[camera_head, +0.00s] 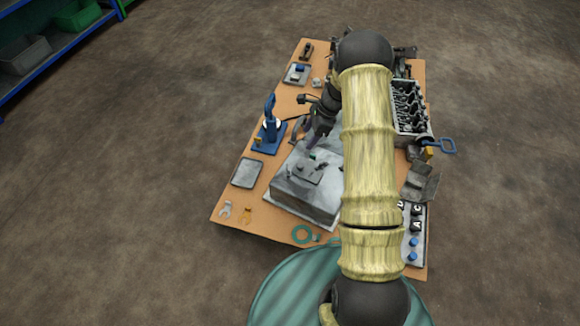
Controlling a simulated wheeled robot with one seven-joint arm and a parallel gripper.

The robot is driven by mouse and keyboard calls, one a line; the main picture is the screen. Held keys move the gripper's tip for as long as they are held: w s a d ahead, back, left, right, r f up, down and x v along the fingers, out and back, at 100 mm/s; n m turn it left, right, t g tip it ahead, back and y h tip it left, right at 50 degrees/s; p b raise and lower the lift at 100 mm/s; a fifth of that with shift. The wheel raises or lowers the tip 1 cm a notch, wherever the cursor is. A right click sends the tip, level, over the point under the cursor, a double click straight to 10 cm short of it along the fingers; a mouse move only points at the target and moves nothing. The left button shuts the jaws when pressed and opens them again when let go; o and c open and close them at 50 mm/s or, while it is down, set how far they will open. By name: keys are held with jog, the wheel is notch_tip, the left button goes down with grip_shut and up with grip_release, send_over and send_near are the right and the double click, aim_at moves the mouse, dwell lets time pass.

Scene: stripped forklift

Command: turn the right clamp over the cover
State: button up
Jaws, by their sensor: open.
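A large grey metal block (305,200) stands at the front middle of the board, with a raised plate (300,172), seemingly the cover, on its top. Small dark and green parts sit on or beside that plate. I cannot tell which of them is the right clamp, and my arm hides the block's right side. My gripper (314,143) points down over the back of the block, close to the plate. It is open. I cannot tell whether its fingertips touch anything.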

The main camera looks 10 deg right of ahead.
aim_at(288, 167)
jog(key=b+x, duration=0.7)
jog(key=x, duration=1)
jog(key=shift+f, duration=0.25)
jog(key=c, duration=1)
